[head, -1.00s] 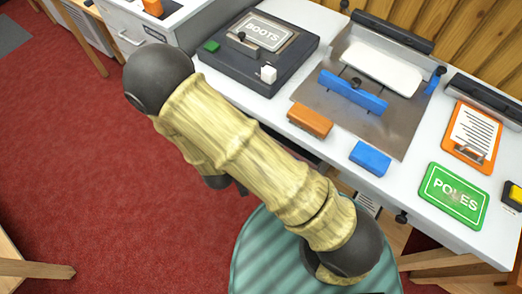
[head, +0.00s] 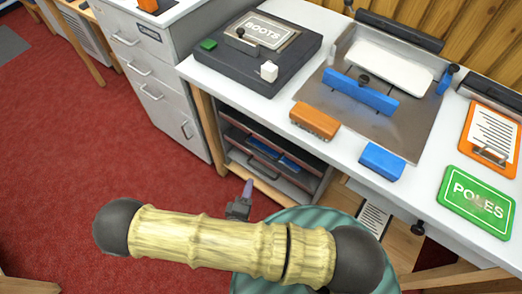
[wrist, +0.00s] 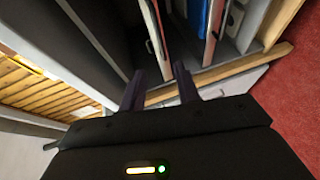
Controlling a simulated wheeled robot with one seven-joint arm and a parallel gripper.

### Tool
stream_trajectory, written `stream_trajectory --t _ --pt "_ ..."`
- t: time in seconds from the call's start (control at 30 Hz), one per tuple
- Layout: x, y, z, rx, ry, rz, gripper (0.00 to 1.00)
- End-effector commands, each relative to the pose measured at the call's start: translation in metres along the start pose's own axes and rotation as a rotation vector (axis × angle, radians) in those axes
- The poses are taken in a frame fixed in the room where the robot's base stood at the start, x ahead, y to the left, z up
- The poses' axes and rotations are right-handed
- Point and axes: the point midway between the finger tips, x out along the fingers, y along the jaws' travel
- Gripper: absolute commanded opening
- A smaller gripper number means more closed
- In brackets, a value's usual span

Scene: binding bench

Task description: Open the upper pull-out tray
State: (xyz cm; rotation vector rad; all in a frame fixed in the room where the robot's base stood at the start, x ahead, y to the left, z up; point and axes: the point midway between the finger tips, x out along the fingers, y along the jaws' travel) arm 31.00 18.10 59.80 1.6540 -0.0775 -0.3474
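Under the bench, a dark cabinet holds pull-out trays stacked one above the other. The upper pull-out tray (head: 272,144) appears pushed in, and its front edge with a small handle shows in the wrist view (wrist: 153,28). The lower tray (wrist: 213,32) has its own handle and something blue inside. My gripper (head: 245,190) is in front of the cabinet, lower than the trays in the head picture. In the wrist view its two dark fingers (wrist: 160,86) are apart with nothing between them, pointing at the tray fronts without visible contact.
The white bench top (head: 225,85) overhangs the cabinet; on it are an orange block (head: 314,120), a blue block (head: 382,161) and a green POLES plate (head: 478,202). A grey drawer unit (head: 160,75) stands left. Red carpet (head: 70,150) is clear at left.

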Motion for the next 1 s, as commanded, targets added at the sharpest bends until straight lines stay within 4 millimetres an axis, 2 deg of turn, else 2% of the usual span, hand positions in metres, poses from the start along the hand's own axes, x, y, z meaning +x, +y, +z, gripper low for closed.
stream_trajectory --t 0.17,0.8,1.0 --pt "0.021 0.0 0.001 0.002 -0.004 0.002 0.32" --pt "0.133 -0.001 0.001 0.003 -0.004 0.001 0.32" --pt "0.162 -0.001 0.0 0.003 -0.002 0.001 0.32"
